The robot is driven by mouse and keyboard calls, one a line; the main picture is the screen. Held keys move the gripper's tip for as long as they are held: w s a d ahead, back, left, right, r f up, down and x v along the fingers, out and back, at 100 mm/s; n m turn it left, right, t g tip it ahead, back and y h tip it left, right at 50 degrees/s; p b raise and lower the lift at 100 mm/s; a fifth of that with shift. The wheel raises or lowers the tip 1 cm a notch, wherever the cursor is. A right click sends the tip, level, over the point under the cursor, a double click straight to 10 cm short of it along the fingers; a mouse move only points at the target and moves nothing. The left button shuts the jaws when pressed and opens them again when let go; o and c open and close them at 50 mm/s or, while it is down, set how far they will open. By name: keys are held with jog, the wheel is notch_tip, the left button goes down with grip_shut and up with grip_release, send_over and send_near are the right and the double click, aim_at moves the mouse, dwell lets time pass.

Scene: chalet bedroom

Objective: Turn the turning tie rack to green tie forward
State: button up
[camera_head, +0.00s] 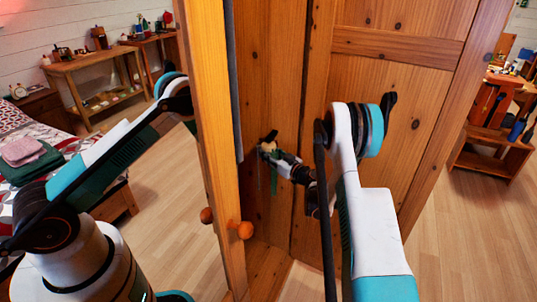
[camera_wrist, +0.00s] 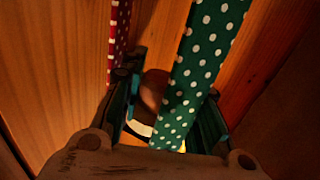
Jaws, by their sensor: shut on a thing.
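The green tie with white dots (camera_wrist: 205,60) runs down between the fingers of my gripper (camera_wrist: 172,95) in the wrist view. My gripper is shut on it. A rounded brown wooden piece (camera_wrist: 153,88), seemingly part of the tie rack, shows between the fingers behind the tie. A red tie with white dots (camera_wrist: 118,40) hangs to the left, outside the fingers. In the head view my gripper (camera_head: 270,150) is inside the wooden wardrobe, small and partly in shadow. Most of the rack is hidden by my gripper and the ties.
The open wardrobe door (camera_head: 212,120), with round knobs (camera_head: 241,229), stands left of my forearm. Wardrobe panels (camera_head: 395,100) close off the right. A bed (camera_head: 75,180) and wooden tables (camera_head: 85,68) stand at left. A low wooden unit (camera_head: 490,150) is at far right.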

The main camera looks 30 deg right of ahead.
jog(key=shift+n+g+y, duration=0.4)
jog(key=shift+n+y, duration=0.4)
jog(key=shift+y, duration=0.4)
jog(key=o, duration=1.1)
jog(key=v, duration=1.2)
